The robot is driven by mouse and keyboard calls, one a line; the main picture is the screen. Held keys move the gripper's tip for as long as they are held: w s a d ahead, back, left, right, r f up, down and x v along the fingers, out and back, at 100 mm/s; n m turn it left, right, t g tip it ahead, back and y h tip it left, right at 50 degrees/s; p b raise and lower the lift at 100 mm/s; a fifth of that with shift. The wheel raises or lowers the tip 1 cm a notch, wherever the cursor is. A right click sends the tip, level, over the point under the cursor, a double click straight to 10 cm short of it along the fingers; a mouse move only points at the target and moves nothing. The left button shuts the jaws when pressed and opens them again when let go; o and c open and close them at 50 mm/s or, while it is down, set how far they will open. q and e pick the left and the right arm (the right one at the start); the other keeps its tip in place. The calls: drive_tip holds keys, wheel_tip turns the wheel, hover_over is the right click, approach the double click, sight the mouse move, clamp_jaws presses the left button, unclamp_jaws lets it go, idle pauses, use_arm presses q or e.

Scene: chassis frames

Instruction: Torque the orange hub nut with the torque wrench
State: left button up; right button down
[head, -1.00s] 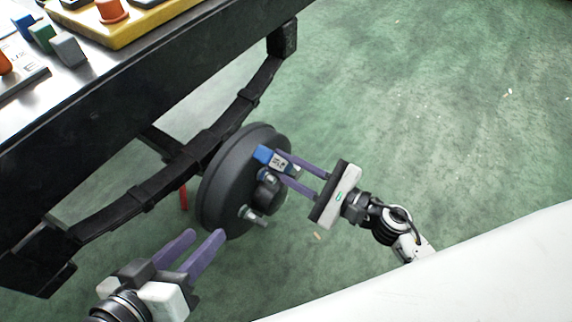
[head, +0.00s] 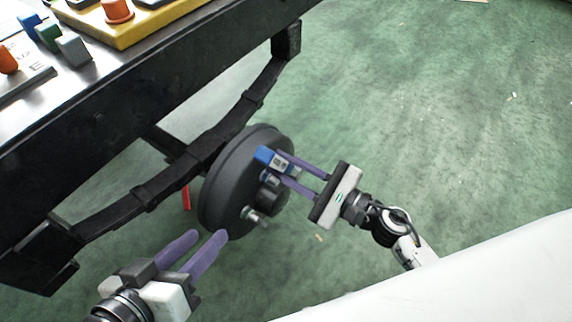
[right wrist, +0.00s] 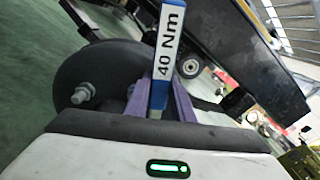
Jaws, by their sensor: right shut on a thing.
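The torque wrench shows as a blue and white block marked 40 Nm (right wrist: 165,48); in the head view its blue end (head: 266,155) lies against the face of the dark round hub (head: 222,180). My right gripper (head: 279,170) is shut on the wrench, one purple finger on each side. The hub also shows in the right wrist view (right wrist: 98,72), with a silver stud and nut (right wrist: 84,94). I see no orange nut on the hub; the wrench and fingers cover part of its face. My left gripper (head: 207,236) is open and empty, just below and left of the hub.
A black leaf spring (head: 160,183) and a dark chassis rail (head: 150,90) run behind the hub. A bench at top left holds a yellow tray (head: 125,38) and several coloured blocks. A red piece (head: 186,197) shows below the spring.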

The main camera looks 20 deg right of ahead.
drive_tip(key=shift+w+d+r, duration=0.1)
drive_tip(key=shift+r, duration=0.1)
drive_tip(key=shift+w+d+r+m+p, duration=0.25)
drive_tip(key=shift+w+d+m+p, duration=0.1)
drive_tip(key=shift+d+m+p, duration=0.15)
drive_tip(key=shift+w+d+r+m+p, duration=0.25)
drive_tip(key=shift+w+d+m+p, duration=0.1)
drive_tip(key=shift+m, duration=0.25)
drive_tip(key=shift+w+d+m, duration=0.1)
drive_tip(key=shift+d+m, duration=0.05)
drive_tip(key=shift+m, duration=0.15)
drive_tip(key=shift+d, duration=0.1)
drive_tip(key=shift+w+d+r+m+p, duration=0.1)
drive_tip(key=shift+w+d+m+p, duration=0.3)
drive_tip(key=shift+m, duration=0.2)
